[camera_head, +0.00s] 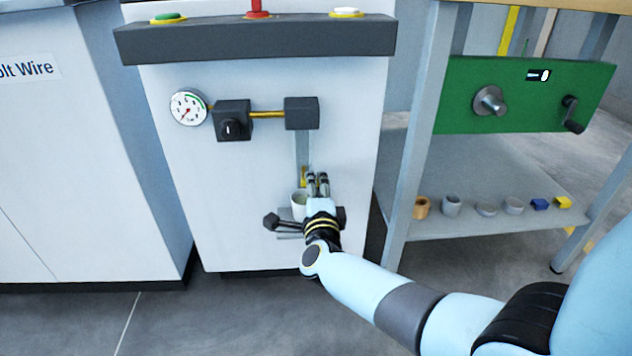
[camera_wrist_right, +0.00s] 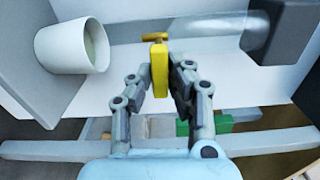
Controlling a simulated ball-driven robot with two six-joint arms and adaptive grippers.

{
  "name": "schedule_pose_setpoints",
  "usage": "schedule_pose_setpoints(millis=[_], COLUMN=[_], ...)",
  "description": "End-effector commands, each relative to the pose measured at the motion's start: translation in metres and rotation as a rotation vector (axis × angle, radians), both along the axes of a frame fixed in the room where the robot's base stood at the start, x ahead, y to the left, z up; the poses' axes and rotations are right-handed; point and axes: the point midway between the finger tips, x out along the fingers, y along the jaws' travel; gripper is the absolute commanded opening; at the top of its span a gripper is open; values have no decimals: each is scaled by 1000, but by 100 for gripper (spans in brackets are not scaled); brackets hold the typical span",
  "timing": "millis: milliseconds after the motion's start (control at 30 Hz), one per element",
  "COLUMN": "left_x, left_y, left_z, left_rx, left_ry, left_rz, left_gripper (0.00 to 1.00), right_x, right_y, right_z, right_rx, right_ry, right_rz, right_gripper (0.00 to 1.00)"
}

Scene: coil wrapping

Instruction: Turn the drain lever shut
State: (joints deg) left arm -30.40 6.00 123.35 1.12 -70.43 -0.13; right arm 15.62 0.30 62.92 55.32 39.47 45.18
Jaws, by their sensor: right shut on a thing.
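The drain lever (camera_wrist_right: 160,70) is a short yellow handle under a small brass fitting (camera_wrist_right: 154,37). In the right wrist view it lies between the two fingers of my right gripper (camera_wrist_right: 160,84), which is shut on it. In the head view my right gripper (camera_head: 317,178) is at the lower front of the white cabinet, beside a bit of the yellow lever (camera_head: 304,175); the fingers and wrist hide part of this area. My left gripper is not in view.
A white cup (camera_head: 299,197) stands close to the left of the gripper; it shows large in the wrist view (camera_wrist_right: 75,47). A gauge (camera_head: 188,107) is above. A steel-legged bench with a green panel (camera_head: 460,95) stands to the right.

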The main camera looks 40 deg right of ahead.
Motion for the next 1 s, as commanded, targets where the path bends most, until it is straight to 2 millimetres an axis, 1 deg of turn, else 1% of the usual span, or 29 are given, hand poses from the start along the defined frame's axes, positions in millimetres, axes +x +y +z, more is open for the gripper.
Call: schedule_pose_setpoints(millis=[300, 667, 700, 867, 900, 1000], left_x=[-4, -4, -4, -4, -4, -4], left_y=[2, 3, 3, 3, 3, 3], left_z=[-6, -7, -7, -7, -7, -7], left_rx=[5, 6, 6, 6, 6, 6], left_ry=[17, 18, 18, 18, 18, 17], left_rz=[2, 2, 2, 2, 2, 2], left_gripper=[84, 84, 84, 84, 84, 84], right_x=[0, 0, 0, 0, 0, 0], right_y=[1, 2, 2, 1, 1, 1], right_z=[0, 0, 0, 0, 0, 1], right_rx=[-55, -59, -58, -57, -57, -57], right_ry=[37, 40, 40, 39, 39, 37], right_rz=[2, 3, 3, 2, 2, 1], right_gripper=[0, 0, 16, 37, 38, 38])
